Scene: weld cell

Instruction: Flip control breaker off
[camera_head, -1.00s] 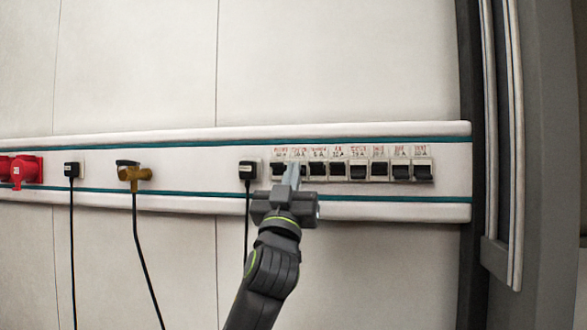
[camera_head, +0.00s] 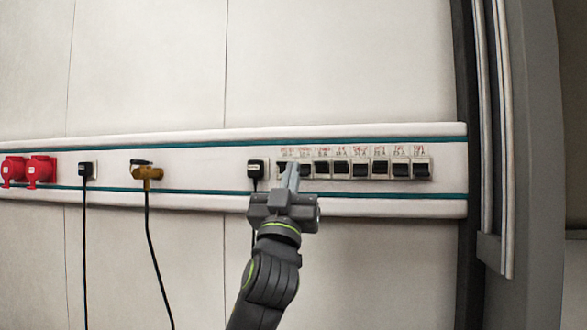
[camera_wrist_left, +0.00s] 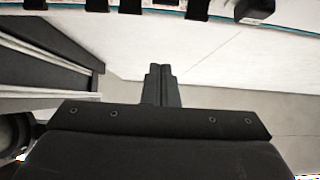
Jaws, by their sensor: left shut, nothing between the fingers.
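A row of several black breaker switches (camera_head: 341,168) in white housings sits on the right half of a white wall rail, with red lettering above them. The lettering is too small to read, so I cannot tell which one is the control breaker. My left gripper (camera_head: 292,175) is shut and empty. Its fingertips are in front of the left end of the row and partly hide the leftmost breakers; I cannot tell whether they touch. In the left wrist view the shut fingers (camera_wrist_left: 159,85) point toward the rail, and several dark breakers (camera_wrist_left: 197,9) show along the top edge. My right gripper is not in view.
Left of the breakers are a black plug (camera_head: 257,169) with a cord, a brass fitting (camera_head: 148,172) with a cable, another black plug (camera_head: 86,170) and red sockets (camera_head: 41,168). A grey post (camera_head: 535,150) stands at the right.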

